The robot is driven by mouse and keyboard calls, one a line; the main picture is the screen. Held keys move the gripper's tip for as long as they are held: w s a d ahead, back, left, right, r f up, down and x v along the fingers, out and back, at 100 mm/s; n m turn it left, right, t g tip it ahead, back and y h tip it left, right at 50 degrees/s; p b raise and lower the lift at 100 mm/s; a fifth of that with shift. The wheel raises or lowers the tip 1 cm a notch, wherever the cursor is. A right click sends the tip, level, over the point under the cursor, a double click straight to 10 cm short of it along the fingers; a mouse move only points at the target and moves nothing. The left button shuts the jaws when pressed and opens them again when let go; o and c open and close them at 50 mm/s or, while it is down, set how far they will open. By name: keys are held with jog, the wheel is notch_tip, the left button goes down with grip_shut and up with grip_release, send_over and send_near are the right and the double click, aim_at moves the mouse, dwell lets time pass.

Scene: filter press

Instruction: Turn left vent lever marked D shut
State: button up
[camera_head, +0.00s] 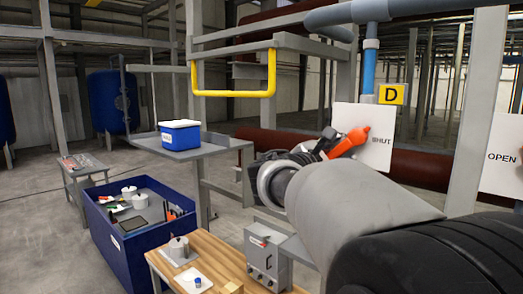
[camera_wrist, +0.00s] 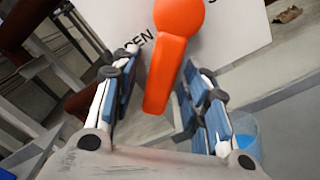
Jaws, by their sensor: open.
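The orange lever (camera_head: 350,140) is in front of a white plate (camera_head: 378,118) under a yellow sign marked D (camera_head: 391,94). In the head view it slants from upper right to lower left, and "HUT" of the plate's lettering shows beside it. In the wrist view the lever (camera_wrist: 172,65) has a round hub at the top and its handle hangs down between the fingers of my gripper (camera_wrist: 160,65). The gripper is open, with gaps visible on both sides of the handle. Letters "EN" show on the plate (camera_wrist: 225,30) left of the lever. My arm hides part of the head view.
A second white plate marked OPEN (camera_head: 502,157) is at the right edge. A blue pipe (camera_head: 368,70) runs down behind the D plate. A grey post (camera_head: 477,110) stands between the plates. A wooden bench (camera_head: 215,262) and a grey box (camera_head: 267,255) stand below left of my arm.

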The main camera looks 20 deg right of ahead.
grip_shut()
dwell(0.5)
